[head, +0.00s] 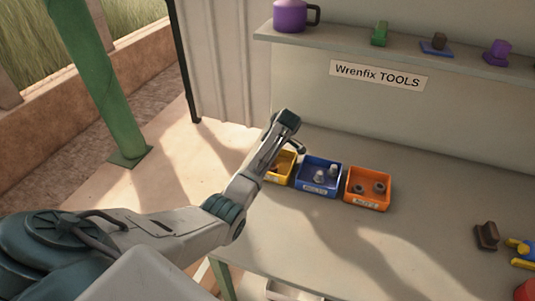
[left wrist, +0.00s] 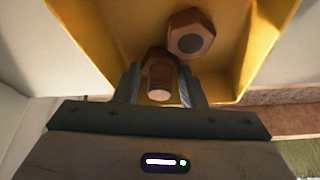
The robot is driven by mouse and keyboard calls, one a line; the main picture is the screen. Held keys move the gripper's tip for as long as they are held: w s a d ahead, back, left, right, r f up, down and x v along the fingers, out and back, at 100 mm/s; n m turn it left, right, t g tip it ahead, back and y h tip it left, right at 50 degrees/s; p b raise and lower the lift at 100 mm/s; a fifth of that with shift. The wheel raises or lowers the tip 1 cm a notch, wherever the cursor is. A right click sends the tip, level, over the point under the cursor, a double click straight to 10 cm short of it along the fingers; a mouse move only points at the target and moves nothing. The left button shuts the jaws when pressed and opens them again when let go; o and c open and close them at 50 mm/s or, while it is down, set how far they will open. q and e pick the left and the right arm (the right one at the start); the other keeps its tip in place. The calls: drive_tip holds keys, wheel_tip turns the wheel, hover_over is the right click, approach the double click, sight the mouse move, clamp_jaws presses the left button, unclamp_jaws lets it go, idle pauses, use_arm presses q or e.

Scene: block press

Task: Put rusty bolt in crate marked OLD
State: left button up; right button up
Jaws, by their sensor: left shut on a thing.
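My left gripper (left wrist: 159,88) is shut on a rusty bolt (left wrist: 160,80), with the bolt's round shaft end facing the wrist camera. Gripper and bolt are at the yellow crate (left wrist: 85,35), over or inside its opening; the exact height is hard to tell. Another rusty hex-shaped piece (left wrist: 190,36) with a dark round centre shows in the crate beyond the bolt. In the head view the yellow crate (head: 288,160) is at the left end of the crate row, partly hidden by my left arm. I cannot read a marking on it. My right gripper is not in view.
Beside the yellow crate stand a blue crate (head: 303,186) with pale bolts and an orange crate (head: 384,203) with dark nuts. A brown block-like thing (head: 487,236) and a yellow-and-blue tool (head: 522,250) lie at the right. The bench front is clear.

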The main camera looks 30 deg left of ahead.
use_arm(q)
drive_tip(key=shift+f, duration=0.2)
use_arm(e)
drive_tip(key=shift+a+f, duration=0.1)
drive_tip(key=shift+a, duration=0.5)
use_arm(q)
drive_tip(key=o, duration=0.8)
drive_tip(key=shift+o, duration=0.2)
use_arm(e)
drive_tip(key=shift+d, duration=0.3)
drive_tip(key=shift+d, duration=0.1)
use_arm(q)
drive_tip(key=shift+r, duration=0.2)
drive_tip(key=shift+d+r, duration=0.15)
drive_tip(key=shift+r, duration=0.05)
drive_tip(key=b+v, duration=0.3)
drive_tip(key=v, duration=0.8)
drive_tip(key=shift+r+b, duration=0.2)
drive_tip(key=shift+b, duration=0.1)
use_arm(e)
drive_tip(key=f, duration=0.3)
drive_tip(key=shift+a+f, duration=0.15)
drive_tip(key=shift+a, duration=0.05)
